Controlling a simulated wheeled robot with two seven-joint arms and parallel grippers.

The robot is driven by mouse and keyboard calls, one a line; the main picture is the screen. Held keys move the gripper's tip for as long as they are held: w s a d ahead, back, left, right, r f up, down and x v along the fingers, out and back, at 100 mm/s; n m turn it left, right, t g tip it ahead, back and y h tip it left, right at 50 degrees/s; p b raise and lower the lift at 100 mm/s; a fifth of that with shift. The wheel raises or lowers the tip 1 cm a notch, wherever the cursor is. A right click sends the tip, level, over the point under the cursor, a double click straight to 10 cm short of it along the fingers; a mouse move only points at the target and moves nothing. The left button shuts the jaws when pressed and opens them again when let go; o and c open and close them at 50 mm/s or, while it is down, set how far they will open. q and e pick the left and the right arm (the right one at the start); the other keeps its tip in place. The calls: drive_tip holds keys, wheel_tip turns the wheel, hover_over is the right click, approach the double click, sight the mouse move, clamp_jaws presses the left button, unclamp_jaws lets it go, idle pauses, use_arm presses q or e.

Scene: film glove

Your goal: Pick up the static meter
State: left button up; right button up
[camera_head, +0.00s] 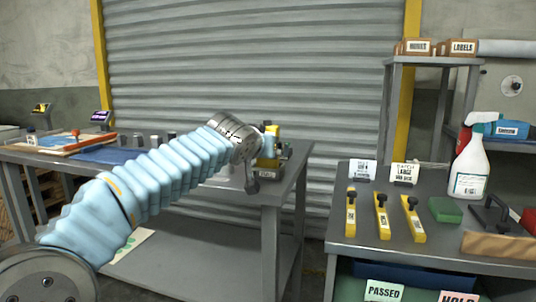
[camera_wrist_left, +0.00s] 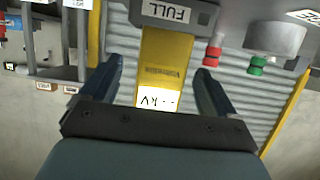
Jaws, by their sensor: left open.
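The static meter, a yellow body with a white "kV" display (camera_wrist_left: 160,98), shows upside down in the left wrist view, between the two fingers. In the head view a yellow piece (camera_head: 270,148), apparently the same meter, stands at the right end of the left table, partly hidden by my wrist. My left gripper (camera_wrist_left: 160,82) is open, with one dark blue finger on each side of the meter and visible gaps. It also shows in the head view (camera_head: 262,158), at the yellow piece. I cannot tell how deep the fingers reach. My right gripper is out of view.
Red (camera_wrist_left: 212,55) and green (camera_wrist_left: 257,65) knobs are close by. The right table (camera_head: 335,228) carries several yellow tools, a spray bottle (camera_head: 470,165) and a green block (camera_head: 445,210). A gap separates the tables.

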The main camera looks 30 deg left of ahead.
use_arm(q)
drive_tip(key=x, duration=0.2)
drive_tip(key=p+x, duration=0.1)
drive_tip(key=x, duration=0.2)
drive_tip(key=shift+a+f+p, duration=0.15)
drive_tip(key=shift+f+p, duration=0.15)
drive_tip(key=shift+f, duration=0.1)
drive_tip(key=c, duration=1)
drive_tip(key=shift+c, duration=0.8)
drive_tip(key=shift+r, duration=0.1)
